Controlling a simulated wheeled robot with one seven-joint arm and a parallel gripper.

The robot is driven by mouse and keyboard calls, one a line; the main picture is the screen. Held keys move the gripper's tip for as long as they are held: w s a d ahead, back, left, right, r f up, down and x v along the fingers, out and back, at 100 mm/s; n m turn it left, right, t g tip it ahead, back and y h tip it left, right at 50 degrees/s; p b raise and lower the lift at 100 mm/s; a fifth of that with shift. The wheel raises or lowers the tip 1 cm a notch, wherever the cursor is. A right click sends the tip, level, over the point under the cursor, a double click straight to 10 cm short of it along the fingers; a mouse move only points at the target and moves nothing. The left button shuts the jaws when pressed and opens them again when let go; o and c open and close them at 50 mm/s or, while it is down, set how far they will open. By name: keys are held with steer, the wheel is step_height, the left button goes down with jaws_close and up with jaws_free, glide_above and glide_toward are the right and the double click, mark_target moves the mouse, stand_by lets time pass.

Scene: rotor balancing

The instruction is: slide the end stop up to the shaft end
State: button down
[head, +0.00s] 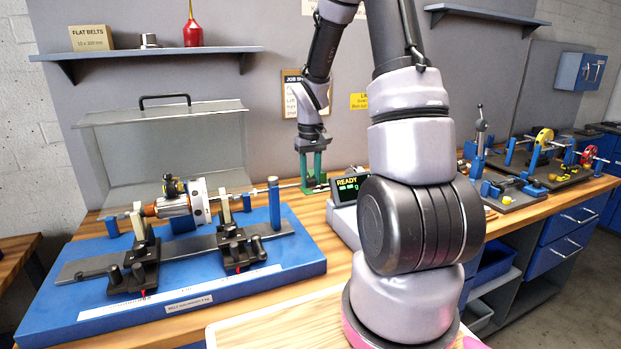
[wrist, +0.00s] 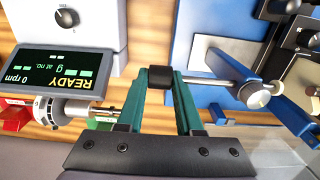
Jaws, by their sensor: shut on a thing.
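The end stop is a slim metal rod (wrist: 212,79) with a black knob (wrist: 161,84) at its outer end. It runs through a blue post (head: 274,203) at the right end of the blue balancing stand (head: 190,312). My gripper (head: 314,186) is right of the post, its green fingers shut on the black knob; the wrist view also shows my gripper (wrist: 160,76) around it. A shaft carries the rotor (head: 176,207) left of the post. In the wrist view the shaft end (wrist: 277,88) is close to the post's round top (wrist: 258,95); the exact gap is unclear.
A READY display unit (head: 345,187) stands close to my gripper; its screen (wrist: 60,73) shows in the wrist view. Slotted supports (head: 240,248) stand on the stand's rail. More fixtures (head: 545,165) are along the bench to the right. A shelf (head: 160,53) is above.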

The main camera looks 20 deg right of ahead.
mark_target(273, 181)
steer(key=a, duration=0.6)
steer(key=shift+a, duration=0.1)
steer(key=c, duration=0.6)
jaws_free()
steer(key=shift+o, duration=0.2)
